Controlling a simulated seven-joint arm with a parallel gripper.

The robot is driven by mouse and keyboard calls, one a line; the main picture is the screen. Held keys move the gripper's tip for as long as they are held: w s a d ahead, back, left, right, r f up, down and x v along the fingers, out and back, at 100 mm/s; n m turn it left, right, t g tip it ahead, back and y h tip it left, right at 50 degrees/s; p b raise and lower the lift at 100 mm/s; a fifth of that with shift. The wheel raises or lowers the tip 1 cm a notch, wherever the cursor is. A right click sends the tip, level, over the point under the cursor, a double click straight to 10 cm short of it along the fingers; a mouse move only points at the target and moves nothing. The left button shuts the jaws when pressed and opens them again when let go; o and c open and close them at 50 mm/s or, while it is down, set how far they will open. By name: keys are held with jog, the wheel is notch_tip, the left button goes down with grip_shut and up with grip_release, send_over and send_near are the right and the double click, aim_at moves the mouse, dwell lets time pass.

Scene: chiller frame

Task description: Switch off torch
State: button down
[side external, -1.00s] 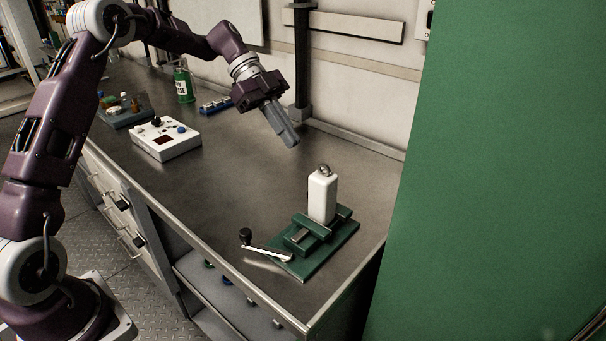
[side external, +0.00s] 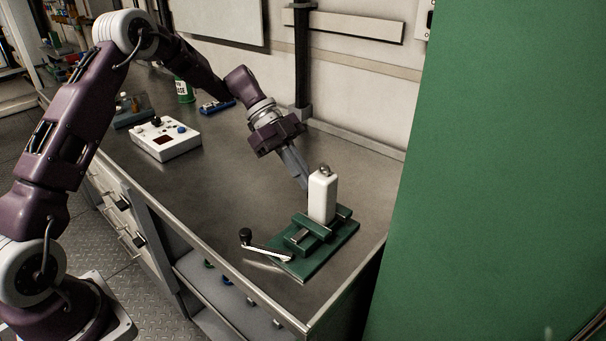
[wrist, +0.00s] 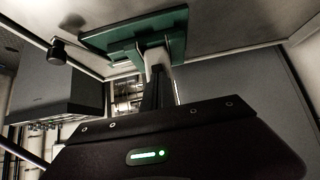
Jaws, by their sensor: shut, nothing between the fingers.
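The torch (side external: 322,197) is a white upright block with a small metal knob on top. It is clamped in a green vise (side external: 290,263) near the bench's right end. My gripper (side external: 304,184) is shut and empty, pointing down and to the right. Its fingertips are beside the torch's upper left side; I cannot tell whether they touch it. In the wrist view the shut fingers (wrist: 157,88) cover part of the torch (wrist: 155,57), with the vise (wrist: 115,38) above it. The torch's switch cannot be made out.
The vise's crank handle (side external: 266,248) sticks out to the left. A white control box (side external: 165,141) stands further left, with a green can (side external: 184,90) and a blue item (side external: 216,107) behind. A large green panel (side external: 500,170) stands on the right. The mid-bench is clear.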

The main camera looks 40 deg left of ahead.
jog(key=shift+f, duration=0.95)
jog(key=d+r+v, duration=0.2)
jog(key=v, duration=1.1)
